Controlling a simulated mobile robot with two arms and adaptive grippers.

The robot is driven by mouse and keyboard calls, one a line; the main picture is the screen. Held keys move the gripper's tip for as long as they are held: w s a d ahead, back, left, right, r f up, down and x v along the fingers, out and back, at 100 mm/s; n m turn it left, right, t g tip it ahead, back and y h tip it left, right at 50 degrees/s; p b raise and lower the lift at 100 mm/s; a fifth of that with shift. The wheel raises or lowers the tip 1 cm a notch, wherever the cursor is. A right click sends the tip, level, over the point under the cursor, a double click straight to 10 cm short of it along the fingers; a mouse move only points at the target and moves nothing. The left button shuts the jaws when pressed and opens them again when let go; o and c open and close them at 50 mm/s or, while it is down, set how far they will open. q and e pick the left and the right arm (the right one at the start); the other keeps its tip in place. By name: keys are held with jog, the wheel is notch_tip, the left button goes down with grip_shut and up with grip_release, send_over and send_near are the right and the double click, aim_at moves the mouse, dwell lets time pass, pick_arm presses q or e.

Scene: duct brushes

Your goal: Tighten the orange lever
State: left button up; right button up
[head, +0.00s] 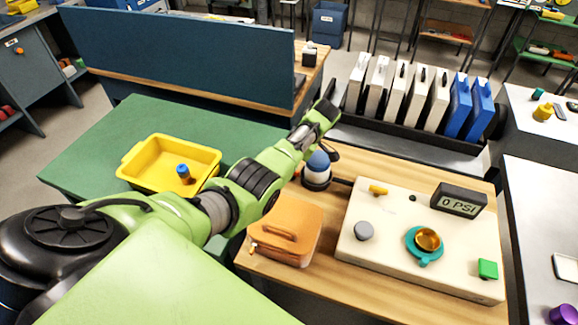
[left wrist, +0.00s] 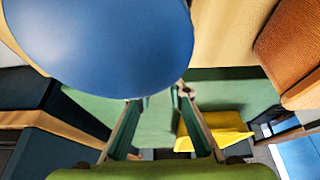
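A small yellow-orange lever (head: 378,190) sits near the back left of a cream panel (head: 390,245) on the wooden bench. My right gripper is not in view.
The panel also carries a grey knob (head: 364,231), a teal and gold valve (head: 427,240) and a green block (head: 487,269). An orange case (head: 286,230) stands left of it. A rack of white and blue binders (head: 420,95) stands behind. A yellow bin (head: 150,165) is left.

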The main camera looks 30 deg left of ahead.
pick_arm(q)
jog(key=v, duration=1.2)
jog(key=shift+s, duration=0.1)
dwell(0.4)
